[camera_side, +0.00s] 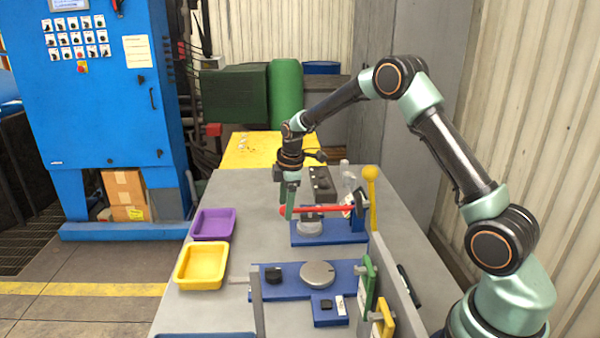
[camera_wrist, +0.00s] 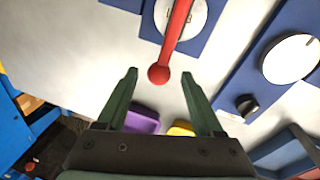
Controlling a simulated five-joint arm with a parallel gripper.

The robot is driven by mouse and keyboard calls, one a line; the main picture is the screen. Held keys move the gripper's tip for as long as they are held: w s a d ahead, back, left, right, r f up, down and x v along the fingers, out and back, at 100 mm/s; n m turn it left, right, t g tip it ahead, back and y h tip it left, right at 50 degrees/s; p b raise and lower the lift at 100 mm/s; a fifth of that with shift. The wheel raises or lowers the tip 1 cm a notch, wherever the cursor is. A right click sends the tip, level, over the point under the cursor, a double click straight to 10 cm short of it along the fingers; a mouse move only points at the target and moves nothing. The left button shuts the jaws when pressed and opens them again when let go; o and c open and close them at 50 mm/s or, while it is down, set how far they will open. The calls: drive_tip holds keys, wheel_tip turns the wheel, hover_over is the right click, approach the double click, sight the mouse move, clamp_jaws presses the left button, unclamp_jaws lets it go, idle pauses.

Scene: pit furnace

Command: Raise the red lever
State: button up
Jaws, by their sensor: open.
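The red lever (camera_side: 325,209) is a long red bar lying nearly level above a blue base (camera_side: 335,236), joined to a mount at its right end. In the wrist view the lever (camera_wrist: 174,38) comes down from the top edge and ends in a round red knob (camera_wrist: 159,74). My gripper (camera_side: 290,212) is at the lever's free left end. In the wrist view my gripper (camera_wrist: 160,88) is open, its two green fingers on either side of the space just below the knob. The knob is not clasped. Whether a finger touches it I cannot tell.
A purple tray (camera_side: 213,224) and a yellow tray (camera_side: 202,266) stand at the table's left edge. A blue panel with a round grey dial (camera_side: 317,274) lies nearer the camera. A yellow-knobbed post (camera_side: 371,200) stands right of the lever. Bare table lies left of the lever.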

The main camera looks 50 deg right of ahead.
drive_tip(key=shift+w+d+f, duration=0.1)
drive_tip(key=shift+f, duration=0.45)
clamp_jaws()
idle(1.1)
